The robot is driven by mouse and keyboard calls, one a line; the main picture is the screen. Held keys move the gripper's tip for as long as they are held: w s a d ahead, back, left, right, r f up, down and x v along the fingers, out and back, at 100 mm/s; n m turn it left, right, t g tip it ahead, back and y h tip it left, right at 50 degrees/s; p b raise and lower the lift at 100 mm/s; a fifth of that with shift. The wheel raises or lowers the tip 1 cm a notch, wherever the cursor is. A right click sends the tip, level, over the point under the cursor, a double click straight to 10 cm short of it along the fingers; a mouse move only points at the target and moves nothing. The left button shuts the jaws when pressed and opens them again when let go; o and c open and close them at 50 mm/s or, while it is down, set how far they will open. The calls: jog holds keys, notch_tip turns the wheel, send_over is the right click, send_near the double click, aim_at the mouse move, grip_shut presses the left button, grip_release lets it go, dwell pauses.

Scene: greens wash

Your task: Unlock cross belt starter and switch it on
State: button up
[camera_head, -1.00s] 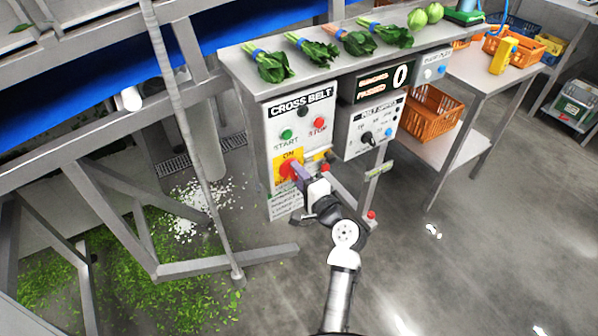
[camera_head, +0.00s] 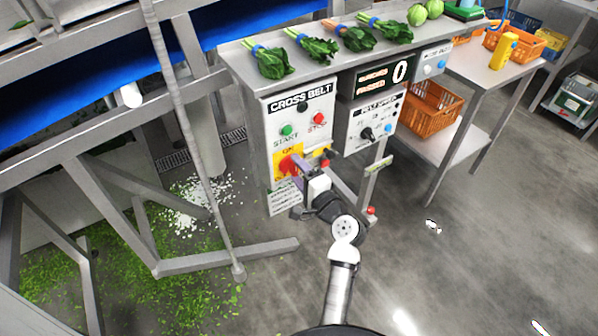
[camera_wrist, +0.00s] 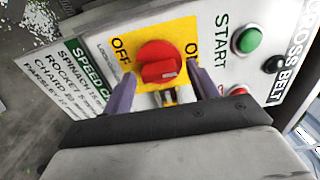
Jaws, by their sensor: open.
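The cross belt starter is a light grey panel (camera_head: 299,110) marked CROSS BELT, with a green START button (camera_head: 287,131) and a red STOP button (camera_head: 319,118). Below them, a red rotary switch (camera_wrist: 158,62) sits on a yellow plate (camera_wrist: 181,35) with OFF and ON labels. My gripper (camera_wrist: 161,80) is open, its two purple fingers on either side of the red switch; contact cannot be told. A small yellow and grey piece (camera_wrist: 170,97) shows below the switch between the fingers, partly hidden; I cannot tell whether it is a lock. My gripper covers part of the switch in the head view.
A belt speed box (camera_head: 374,123) and a counter display (camera_head: 385,80) are to the right. Bunched greens (camera_head: 272,62) lie on the steel shelf above. A metal post (camera_head: 372,185) stands just right of my gripper. Steel frame legs (camera_head: 190,262) are at left; floor at right is mostly clear.

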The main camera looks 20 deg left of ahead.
jog(key=b+v, duration=0.3)
jog(key=v, duration=1.1)
jog(key=shift+w+a, duration=0.1)
